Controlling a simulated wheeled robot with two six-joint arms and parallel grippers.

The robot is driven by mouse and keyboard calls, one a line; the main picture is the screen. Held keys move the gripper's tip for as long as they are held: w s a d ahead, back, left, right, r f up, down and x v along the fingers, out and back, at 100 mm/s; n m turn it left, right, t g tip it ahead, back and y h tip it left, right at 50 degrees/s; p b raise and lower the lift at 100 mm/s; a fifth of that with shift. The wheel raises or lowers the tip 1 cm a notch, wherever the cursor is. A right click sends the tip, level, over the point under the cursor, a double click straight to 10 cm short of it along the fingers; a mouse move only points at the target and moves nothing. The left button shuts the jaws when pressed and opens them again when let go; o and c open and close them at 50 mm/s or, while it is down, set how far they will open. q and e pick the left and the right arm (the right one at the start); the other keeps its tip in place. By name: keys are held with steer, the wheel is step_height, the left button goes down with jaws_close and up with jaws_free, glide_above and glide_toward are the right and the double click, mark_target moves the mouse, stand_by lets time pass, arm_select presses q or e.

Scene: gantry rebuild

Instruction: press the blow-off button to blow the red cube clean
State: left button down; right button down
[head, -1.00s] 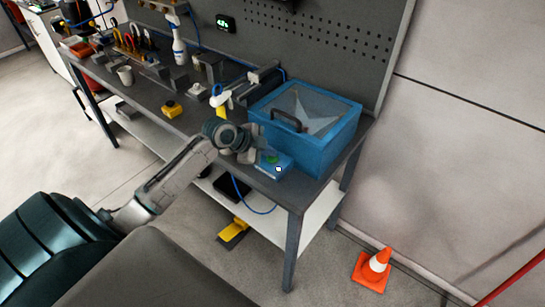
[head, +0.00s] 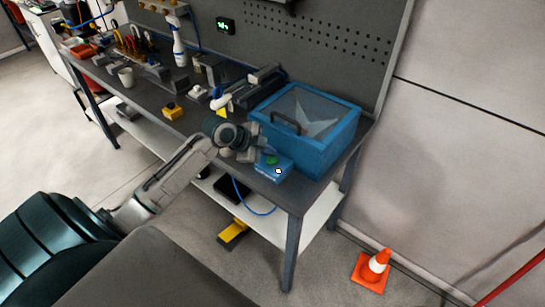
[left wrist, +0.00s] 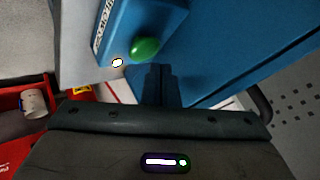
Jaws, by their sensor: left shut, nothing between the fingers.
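The blow-off button is a green dome (head: 271,160) on a small blue box (head: 272,172) at the bench's front edge. The green dome also shows in the left wrist view (left wrist: 145,49), just beyond and left of my fingertips. My left gripper (head: 257,152) is shut and empty, close beside the button; I cannot tell whether it touches it. Its fingers show in the left wrist view (left wrist: 160,78). Behind the button stands a blue cabinet (head: 318,157) with a clear top and a dark handle. I cannot make out the red cube. My right gripper is not in view.
The grey bench (head: 222,141) also carries a yellow box (head: 173,111), a cup (head: 126,77) and a spray bottle (head: 179,50). A yellow pedal (head: 232,233) and an orange cone (head: 374,268) are on the floor. The pegboard wall rises behind the bench.

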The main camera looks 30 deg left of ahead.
mark_target(269, 160)
arm_select(q)
steer(key=shift+r, duration=0.15)
step_height(269, 160, up, 5)
steer(key=p, duration=0.3)
steer(key=shift+p, duration=0.4)
stand_by(0.3)
